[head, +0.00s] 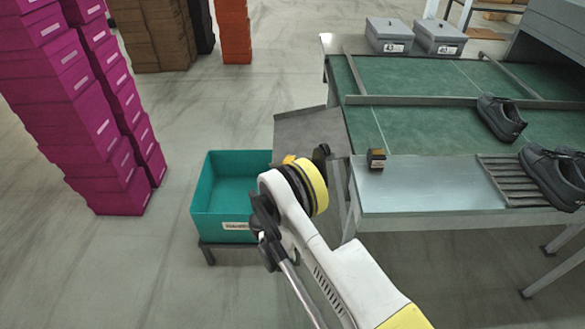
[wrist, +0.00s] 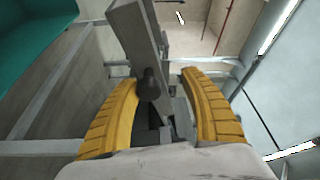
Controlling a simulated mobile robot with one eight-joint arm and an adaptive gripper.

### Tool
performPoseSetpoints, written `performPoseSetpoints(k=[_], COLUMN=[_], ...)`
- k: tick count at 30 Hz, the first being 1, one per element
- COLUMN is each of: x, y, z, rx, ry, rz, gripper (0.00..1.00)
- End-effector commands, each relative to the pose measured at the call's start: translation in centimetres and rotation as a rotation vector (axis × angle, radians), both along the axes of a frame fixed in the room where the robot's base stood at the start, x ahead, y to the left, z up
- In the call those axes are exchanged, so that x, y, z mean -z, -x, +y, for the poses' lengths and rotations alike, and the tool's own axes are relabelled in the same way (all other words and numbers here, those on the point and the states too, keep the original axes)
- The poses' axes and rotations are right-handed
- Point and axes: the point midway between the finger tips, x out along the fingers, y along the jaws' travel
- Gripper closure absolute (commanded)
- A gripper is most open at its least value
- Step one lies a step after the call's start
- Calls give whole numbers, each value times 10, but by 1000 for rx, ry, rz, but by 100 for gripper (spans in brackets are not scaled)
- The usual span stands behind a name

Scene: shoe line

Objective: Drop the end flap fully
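The end flap (head: 306,128) is a grey panel at the left end of the green-topped table (head: 420,131) in the head view. It appears tilted; its lower part is hidden behind my arm. In the wrist view the flap (wrist: 133,35) shows nearly edge-on, with a dark round knob (wrist: 150,84) on it. My gripper (wrist: 160,82) has its two yellow fingers apart, on either side of the knob. The left finger is close to the knob; I cannot tell if it touches. A gap shows at the right finger. In the head view my gripper (head: 290,160) is mostly hidden by my wrist.
A teal bin (head: 222,200) stands on a low stand left of my gripper, beside the flap. Stacked magenta boxes (head: 75,95) stand further left.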

Motion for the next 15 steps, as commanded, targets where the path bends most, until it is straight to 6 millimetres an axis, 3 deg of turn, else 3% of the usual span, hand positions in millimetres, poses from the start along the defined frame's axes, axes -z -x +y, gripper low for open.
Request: performPoseSetpoints(k=[5,15], x=[-7,-71], y=[0,0], z=[0,-1], rx=[0,1], ry=[0,1], rz=[-1,0], gripper=[49,49])
